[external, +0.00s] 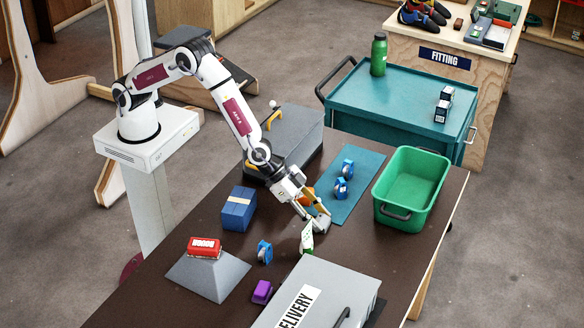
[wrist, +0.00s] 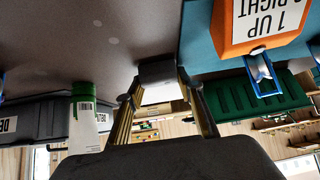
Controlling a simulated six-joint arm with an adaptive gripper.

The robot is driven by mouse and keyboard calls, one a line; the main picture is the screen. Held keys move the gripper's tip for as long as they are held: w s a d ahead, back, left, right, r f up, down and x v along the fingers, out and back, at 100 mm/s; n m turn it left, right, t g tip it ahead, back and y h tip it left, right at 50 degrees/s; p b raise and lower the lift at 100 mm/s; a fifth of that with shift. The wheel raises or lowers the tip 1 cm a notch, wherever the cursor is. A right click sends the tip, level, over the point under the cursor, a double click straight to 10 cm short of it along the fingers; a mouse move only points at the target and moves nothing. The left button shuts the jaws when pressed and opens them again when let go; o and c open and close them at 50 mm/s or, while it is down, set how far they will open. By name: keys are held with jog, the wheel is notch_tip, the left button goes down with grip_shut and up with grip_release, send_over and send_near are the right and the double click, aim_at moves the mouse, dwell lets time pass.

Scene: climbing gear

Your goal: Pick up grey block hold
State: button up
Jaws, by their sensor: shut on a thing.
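The grey block hold (external: 323,224) is at my fingertips in the external view, over the dark table near its middle. In the wrist view the grey block hold (wrist: 157,72) sits between the ends of my two fingers, with a pale face towards the camera. My gripper (external: 319,214) points down and is shut on it; in the wrist view my gripper (wrist: 160,92) has a finger on each side of the hold. Whether the hold touches the table or is just above it, I cannot tell.
Beside my gripper are an orange hold (wrist: 262,22), partly hidden externally, and a green-and-white item (external: 307,238). A blue mat (external: 360,182) bears blue devices (external: 341,188). A green crate (external: 410,190) stands right; a grey delivery box (external: 335,285) is in front.

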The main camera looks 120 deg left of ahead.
aim_at(317, 218)
jog(key=shift+r, duration=0.15)
jog(key=shift+r, duration=4.55)
jog(key=shift+r, duration=0.25)
jog(key=shift+d, duration=0.1)
